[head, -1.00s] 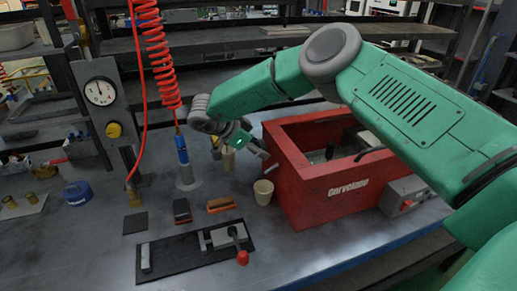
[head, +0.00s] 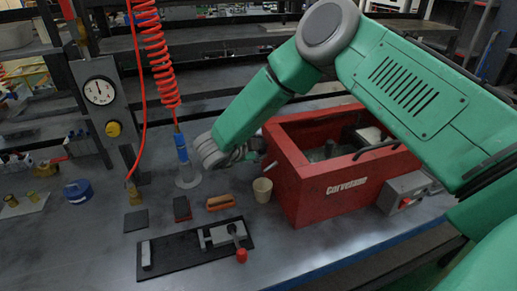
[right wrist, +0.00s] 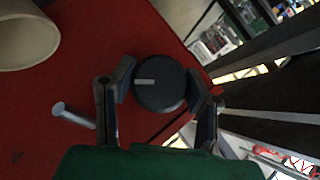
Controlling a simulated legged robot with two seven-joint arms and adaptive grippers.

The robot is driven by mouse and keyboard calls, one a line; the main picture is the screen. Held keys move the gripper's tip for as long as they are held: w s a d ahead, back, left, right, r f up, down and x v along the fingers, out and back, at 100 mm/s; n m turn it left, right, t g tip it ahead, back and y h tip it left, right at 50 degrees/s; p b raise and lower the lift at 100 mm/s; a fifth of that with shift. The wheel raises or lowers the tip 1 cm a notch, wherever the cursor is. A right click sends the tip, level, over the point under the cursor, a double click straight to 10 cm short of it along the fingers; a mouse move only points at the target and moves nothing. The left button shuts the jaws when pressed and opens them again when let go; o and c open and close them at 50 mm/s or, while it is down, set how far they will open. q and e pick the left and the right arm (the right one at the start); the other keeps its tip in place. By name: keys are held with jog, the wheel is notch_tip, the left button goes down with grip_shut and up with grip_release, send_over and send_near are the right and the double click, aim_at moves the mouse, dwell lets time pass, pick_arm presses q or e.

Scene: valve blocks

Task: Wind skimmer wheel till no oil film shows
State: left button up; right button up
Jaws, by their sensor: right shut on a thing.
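The skimmer wheel appears to be the round black knob (right wrist: 160,84) with a pale bar mark in the right wrist view, in front of a red surface. My right gripper (right wrist: 161,79) is shut on it, one finger on either side. In the head view, the right hand (head: 222,152) is at the left end of the red tank (head: 338,188), and the wheel is hidden there. The tank's open top shows a dark interior with grey parts; I cannot tell whether an oil film shows. My left gripper is not in view.
A beige cup (head: 263,190) stands beside the tank. A pale spout (right wrist: 74,115) sticks out near the wheel. An orange block (head: 220,203), a dark tray with a clamp (head: 195,250) and a hanging blue tool (head: 182,150) are left and in front. A grey switch box (head: 405,192) is at right.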

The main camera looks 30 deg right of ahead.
jog(key=shift+a+f+m+t+h+b, duration=0.15)
jog(key=shift+m+t+h+b, duration=0.25)
jog(key=shift+t+b, duration=0.25)
jog(key=m+t+h+b, duration=0.1)
jog(key=m+t+b, duration=0.1)
jog(key=b, duration=0.2)
jog(key=m+t+h+b, duration=0.1)
jog(key=m+h+b, duration=0.1)
jog(key=b, duration=0.2)
jog(key=shift+f+m+t+h, duration=0.3)
jog(key=shift+f+t, duration=0.05)
jog(key=m+h+b, duration=0.4)
jog(key=m+b, duration=0.1)
jog(key=b, duration=0.6)
jog(key=shift+s, duration=0.1)
jog(key=shift+r+m+h+b, duration=0.1)
jog(key=shift+m+h+b, duration=0.55)
jog(key=shift+b, duration=0.25)
jog(key=shift+r, duration=0.1)
jog(key=o, duration=1.2)
jog(key=shift+c, duration=0.2)
jog(key=shift+r, duration=0.1)
